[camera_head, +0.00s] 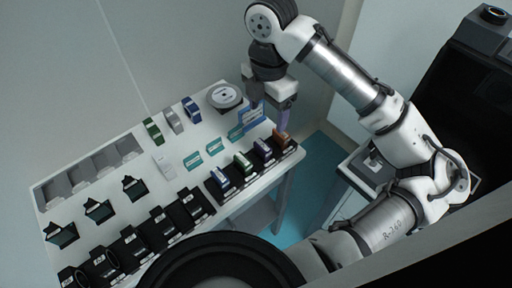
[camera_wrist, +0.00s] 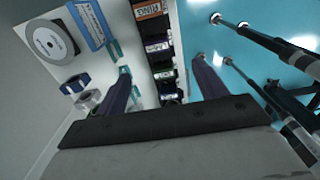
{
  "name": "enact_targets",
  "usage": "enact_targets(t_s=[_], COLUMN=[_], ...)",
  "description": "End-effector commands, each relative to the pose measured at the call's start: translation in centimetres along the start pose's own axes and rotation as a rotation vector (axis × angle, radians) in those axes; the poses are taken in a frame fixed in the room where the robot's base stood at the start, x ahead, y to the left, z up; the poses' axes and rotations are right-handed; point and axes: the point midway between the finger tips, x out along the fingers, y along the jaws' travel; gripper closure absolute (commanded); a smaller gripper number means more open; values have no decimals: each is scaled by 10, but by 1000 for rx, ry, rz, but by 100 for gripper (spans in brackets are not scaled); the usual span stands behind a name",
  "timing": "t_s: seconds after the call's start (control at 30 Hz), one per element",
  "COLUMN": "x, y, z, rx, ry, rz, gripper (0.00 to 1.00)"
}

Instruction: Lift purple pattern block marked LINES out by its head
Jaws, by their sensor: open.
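The purple pattern block (camera_head: 263,148) sits upright in a black holder near the right end of the table's front row, between a green block and an orange one. In the wrist view the purple block (camera_wrist: 157,45) shows its pale label, too small to read surely. My gripper (camera_head: 270,112) is above the table's right end, beyond the row in the head view. Its jaws are open and empty. In the wrist view the two fingers of my gripper (camera_wrist: 163,65) are wide apart, with the row of blocks showing between them. The block's lower part is hidden in its holder.
The orange block (camera_head: 282,138) and green block (camera_head: 243,161) stand close on either side. A blue block (camera_head: 222,176) and several black holders continue the row. A blue-framed sign (camera_head: 252,115) and a round disc (camera_head: 224,96) are near the back. Blue floor lies beyond the table edge.

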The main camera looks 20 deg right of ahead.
Motion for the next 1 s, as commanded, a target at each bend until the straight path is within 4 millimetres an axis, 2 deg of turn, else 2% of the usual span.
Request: enact_targets(t_s=[0.1,0.3,0.57,0.8,1.0], x=[25,56,73,107,118], y=[0,1,3,7,8], z=[-1,-1,-2,-4,-4], rx=[2,3,1,2,1], ry=[5,1,1,2,0], rz=[1,3,3,4,6], gripper=[29,29,29,29,29])
